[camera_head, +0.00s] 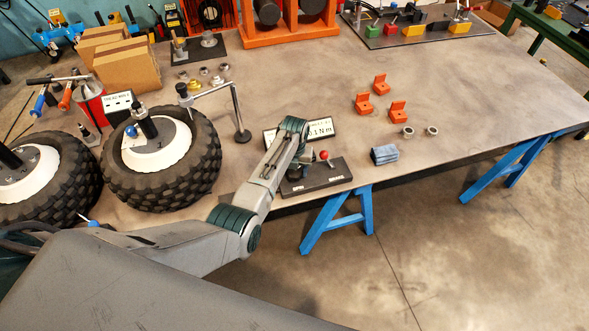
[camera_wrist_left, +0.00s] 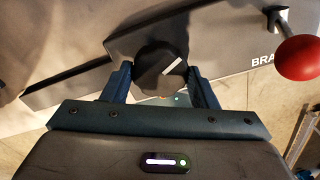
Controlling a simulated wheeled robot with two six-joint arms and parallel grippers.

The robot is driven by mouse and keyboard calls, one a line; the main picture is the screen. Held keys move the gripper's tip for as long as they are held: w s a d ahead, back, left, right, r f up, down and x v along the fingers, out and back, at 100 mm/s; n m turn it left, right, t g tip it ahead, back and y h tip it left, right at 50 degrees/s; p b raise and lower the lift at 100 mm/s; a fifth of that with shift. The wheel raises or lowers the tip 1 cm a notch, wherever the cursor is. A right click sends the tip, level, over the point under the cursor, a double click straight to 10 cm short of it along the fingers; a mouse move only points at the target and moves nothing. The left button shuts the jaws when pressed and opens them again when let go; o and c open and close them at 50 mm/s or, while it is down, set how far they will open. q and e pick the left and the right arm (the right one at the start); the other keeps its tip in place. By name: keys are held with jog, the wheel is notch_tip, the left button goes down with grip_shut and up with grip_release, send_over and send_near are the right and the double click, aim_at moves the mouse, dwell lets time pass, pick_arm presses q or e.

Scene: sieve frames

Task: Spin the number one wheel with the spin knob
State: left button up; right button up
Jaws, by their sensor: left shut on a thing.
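The spin knob (camera_wrist_left: 157,66) is black with a white pointer mark, on a dark control box (camera_head: 335,177) at the table's front edge. My left gripper (camera_wrist_left: 160,72) is shut on the knob, a finger on each side of it. In the head view my own wrist mostly hides the knob. Two knobby black tyres with white hubs stand at the left: one wheel (camera_head: 196,178) nearer the box and another wheel (camera_head: 70,180) at the far left. My right gripper is not in view.
A red-ball lever (camera_head: 324,155) rises from the box, right of the knob; it also shows in the left wrist view (camera_wrist_left: 299,57). The table's middle (camera_head: 310,80) is clear.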

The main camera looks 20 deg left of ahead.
pick_arm(q)
jog(key=shift+r, duration=0.1)
dwell(0.4)
jog(key=o, duration=1)
jog(key=shift+r+b, duration=1.45)
jog(key=shift+r, duration=3.9)
